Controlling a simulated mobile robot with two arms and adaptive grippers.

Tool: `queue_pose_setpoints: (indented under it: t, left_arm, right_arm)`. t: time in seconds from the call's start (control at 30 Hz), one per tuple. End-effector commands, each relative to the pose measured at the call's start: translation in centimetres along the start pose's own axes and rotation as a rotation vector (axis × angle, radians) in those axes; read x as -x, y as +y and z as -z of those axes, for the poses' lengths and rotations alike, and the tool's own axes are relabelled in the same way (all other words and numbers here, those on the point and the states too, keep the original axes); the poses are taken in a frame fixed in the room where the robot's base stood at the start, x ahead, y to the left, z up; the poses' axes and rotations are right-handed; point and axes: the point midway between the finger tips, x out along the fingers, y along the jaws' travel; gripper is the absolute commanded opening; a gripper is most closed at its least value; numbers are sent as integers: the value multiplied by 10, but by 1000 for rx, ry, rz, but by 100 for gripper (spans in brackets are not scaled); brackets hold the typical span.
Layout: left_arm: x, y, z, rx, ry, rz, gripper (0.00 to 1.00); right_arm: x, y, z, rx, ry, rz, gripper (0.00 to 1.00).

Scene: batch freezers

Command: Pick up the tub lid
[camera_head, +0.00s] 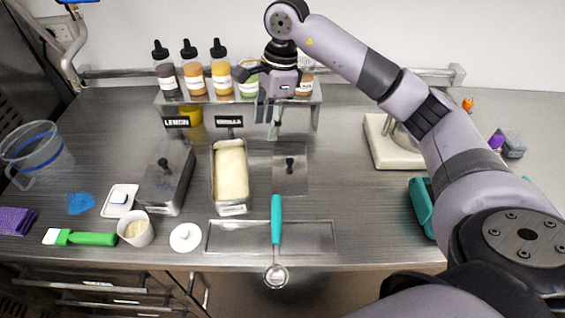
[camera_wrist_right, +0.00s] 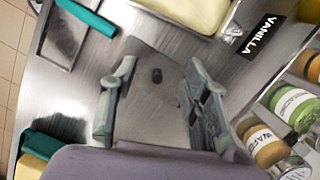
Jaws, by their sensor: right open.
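A flat metal tub lid (camera_head: 292,180) with a small black knob lies on the steel counter, just right of the open vanilla tub (camera_head: 231,205). In the right wrist view the lid (camera_wrist_right: 158,108) lies below and between my fingers, its knob near the middle. My right gripper (camera_head: 268,112) is open and empty, above the counter by the bottle rack, behind the lid in the head view. Its two fingers also frame the lid in the right wrist view (camera_wrist_right: 160,78), apart from it. My left gripper is not in view.
A metal rack (camera_head: 310,105) with several sauce bottles stands behind the lid. A closed lemon tub (camera_head: 165,180) stands left of the vanilla tub. A teal-handled scoop (camera_head: 276,225) lies on a tray in front. A white-based appliance (camera_head: 385,150) stands right; counter between is clear.

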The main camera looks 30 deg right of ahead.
Motion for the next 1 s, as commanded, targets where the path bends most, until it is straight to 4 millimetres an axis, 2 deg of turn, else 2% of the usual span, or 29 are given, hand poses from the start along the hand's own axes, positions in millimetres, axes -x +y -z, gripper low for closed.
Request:
queue_pose_setpoints:
  t: [0.03, 0.1, 0.23, 0.37, 0.73, 0.83, 1.0]
  left_arm:
    - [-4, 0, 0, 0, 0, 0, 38]
    - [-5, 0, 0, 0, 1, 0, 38]
    - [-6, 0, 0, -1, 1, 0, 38]
    - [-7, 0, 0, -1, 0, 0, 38]
    - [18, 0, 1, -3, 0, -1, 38]
    - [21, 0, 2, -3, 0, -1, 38]
    - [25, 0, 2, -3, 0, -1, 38]
  right_arm:
    - [8, -4, 19, -13, 68, 9, 42]
    - [17, -5, 38, -26, 135, 10, 42]
    - [17, -5, 51, -37, 184, 5, 42]
    - [-3, -4, 55, -37, 186, 0, 42]
    - [-75, -4, 69, -38, 184, 1, 42]
    - [-88, -5, 71, -37, 183, 3, 42]
    - [-98, -6, 73, -38, 183, 5, 42]
